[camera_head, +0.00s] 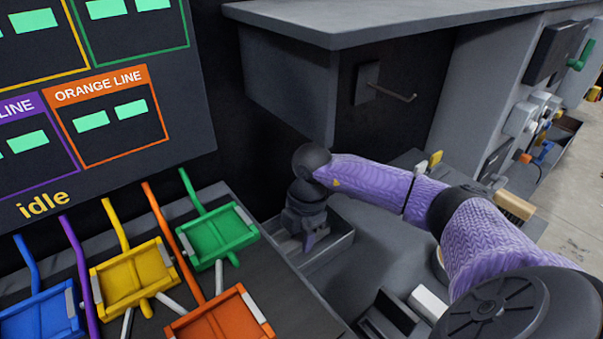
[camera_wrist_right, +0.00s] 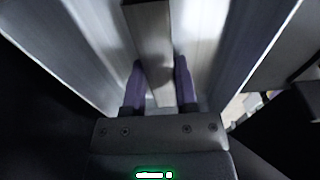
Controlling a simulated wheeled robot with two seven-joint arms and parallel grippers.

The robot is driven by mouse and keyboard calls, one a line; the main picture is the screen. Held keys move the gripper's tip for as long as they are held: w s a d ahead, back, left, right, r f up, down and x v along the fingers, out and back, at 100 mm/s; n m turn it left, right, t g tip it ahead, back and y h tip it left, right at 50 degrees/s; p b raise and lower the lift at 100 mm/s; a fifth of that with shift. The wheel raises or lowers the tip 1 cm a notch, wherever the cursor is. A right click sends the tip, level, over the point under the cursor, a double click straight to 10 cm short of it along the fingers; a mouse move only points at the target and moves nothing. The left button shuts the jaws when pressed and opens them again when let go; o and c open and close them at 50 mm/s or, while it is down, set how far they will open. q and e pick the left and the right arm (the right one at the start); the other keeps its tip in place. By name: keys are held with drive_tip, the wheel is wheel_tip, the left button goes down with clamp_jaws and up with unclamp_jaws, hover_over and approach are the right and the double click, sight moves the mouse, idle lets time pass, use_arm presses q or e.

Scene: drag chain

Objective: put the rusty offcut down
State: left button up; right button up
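My right gripper (camera_head: 308,240) points down into a grey open tray (camera_head: 343,247) beside the console in the head view. In the right wrist view, the two purple fingers of the gripper (camera_wrist_right: 160,62) stand apart, one on each side of a flat grey-brown bar (camera_wrist_right: 150,28). This bar looks like the offcut; little rust colour shows. I cannot tell whether the fingers press on it or whether it rests on the tray floor. The pale sides of the tray (camera_wrist_right: 228,50) surround it. The offcut cannot be made out in the head view. My left gripper is out of view.
Green (camera_head: 218,234), yellow (camera_head: 133,279), orange (camera_head: 222,318) and blue (camera_head: 42,316) holders stand left of the tray. A screen (camera_head: 110,115) reading "idle" rises behind them. A grey cabinet (camera_head: 290,85) overhangs behind my right arm. A dark box (camera_head: 390,315) sits at front.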

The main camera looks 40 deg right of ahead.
drive_tip(key=o, duration=0.4)
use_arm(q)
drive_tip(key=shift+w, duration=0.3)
use_arm(e)
drive_tip(key=shift+o, duration=0.2)
use_arm(q)
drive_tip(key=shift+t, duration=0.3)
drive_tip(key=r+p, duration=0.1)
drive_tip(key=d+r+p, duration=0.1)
drive_tip(key=p, duration=0.1)
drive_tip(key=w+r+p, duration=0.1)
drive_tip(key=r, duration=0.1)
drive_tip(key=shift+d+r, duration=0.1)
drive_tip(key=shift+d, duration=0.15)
use_arm(e)
wheel_tip(320, 180, up, 12)
drive_tip(key=d, duration=0.1)
drive_tip(key=shift+d, duration=0.2)
drive_tip(key=shift+r, duration=0.1)
